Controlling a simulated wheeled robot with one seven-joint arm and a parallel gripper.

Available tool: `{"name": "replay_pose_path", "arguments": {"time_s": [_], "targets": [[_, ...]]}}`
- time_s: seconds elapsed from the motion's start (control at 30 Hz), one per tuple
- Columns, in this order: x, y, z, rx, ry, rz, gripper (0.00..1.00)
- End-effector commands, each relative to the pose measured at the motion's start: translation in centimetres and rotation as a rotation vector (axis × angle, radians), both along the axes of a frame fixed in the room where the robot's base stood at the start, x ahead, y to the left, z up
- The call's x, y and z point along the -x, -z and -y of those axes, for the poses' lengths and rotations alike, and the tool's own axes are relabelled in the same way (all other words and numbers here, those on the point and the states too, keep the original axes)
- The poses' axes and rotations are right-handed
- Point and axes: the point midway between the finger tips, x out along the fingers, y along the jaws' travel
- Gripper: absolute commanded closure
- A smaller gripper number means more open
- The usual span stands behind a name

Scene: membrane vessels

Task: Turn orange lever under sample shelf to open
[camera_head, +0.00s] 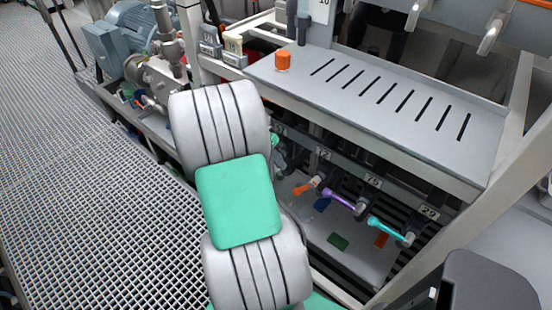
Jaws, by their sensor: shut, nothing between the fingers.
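The orange lever (307,186) is on the row of valves under the grey slotted sample shelf (425,135). It sits below the label "12", and its handle points left and slightly down from its pivot. My arm's white and green links fill the middle of the view, left of the lever, and hide part of the valve row. My gripper's fingers do not show, so I cannot see where they are relative to the lever.
A purple lever (338,201) and a cyan lever (387,228) are to the right of the orange one. A green valve part (276,140) is partly hidden by my arm. An orange-capped item (283,61) stands on the shelf. Grating floor (80,190) at left is clear.

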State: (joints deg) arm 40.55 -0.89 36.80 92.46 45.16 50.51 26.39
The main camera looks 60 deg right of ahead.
Motion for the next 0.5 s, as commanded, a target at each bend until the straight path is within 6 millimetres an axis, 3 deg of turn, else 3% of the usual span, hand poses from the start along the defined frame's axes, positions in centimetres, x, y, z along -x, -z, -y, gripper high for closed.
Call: {"name": "replay_pose_path", "arguments": {"time_s": [0.23,0.5], "targets": [[2.2,4.7,1.3,-0.004,0.0,-0.001,1.0],[5.1,6.4,0.8,-0.001,-0.004,0.002,1.0]]}}
